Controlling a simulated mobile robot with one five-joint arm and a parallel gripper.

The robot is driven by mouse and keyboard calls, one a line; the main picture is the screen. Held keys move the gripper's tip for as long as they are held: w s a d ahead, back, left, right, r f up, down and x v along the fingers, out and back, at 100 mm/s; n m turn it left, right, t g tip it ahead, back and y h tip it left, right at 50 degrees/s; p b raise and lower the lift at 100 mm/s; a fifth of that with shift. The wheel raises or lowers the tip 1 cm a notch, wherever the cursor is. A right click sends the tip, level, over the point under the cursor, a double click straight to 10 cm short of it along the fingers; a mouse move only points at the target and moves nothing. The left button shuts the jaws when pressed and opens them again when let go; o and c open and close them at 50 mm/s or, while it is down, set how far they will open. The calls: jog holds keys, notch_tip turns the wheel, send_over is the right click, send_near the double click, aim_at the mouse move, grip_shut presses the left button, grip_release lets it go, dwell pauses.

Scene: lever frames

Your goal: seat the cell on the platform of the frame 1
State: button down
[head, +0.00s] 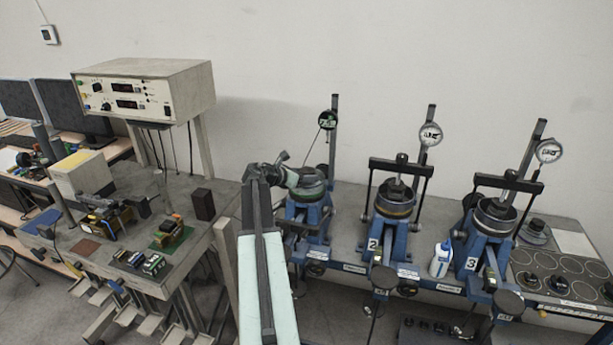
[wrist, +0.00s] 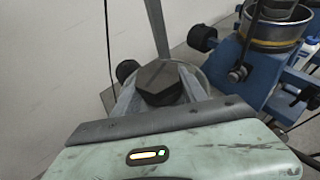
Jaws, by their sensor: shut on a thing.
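Frame 1 (head: 311,222) is the leftmost blue lever frame in the head view, with a dark dial gauge (head: 328,119) on its post. My gripper (head: 295,179) is over its top, at the end of my outstretched arm. In the wrist view my gripper (wrist: 162,90) is shut on the cell (wrist: 160,75), whose dark, flat-sided top shows between the fingers. The cell also shows in the head view as a grey round body (head: 313,185) above frame 1. The platform is hidden beneath it. I cannot tell whether the cell touches the platform.
Frame 2 (head: 389,232) and frame 3 (head: 482,245) stand to the right, each with a crossbar and a round cell. A white bottle (head: 440,260) stands between them.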

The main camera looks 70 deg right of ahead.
jog(key=shift+f, duration=0.1)
dwell(0.3)
jog(key=c, duration=0.5)
grip_release()
jog(key=p+v, duration=0.2)
jog(key=v, duration=0.5)
jog(key=shift+w+a+p, duration=0.15)
jog(key=shift+a+p, duration=0.2)
jog(key=shift+p, duration=0.05)
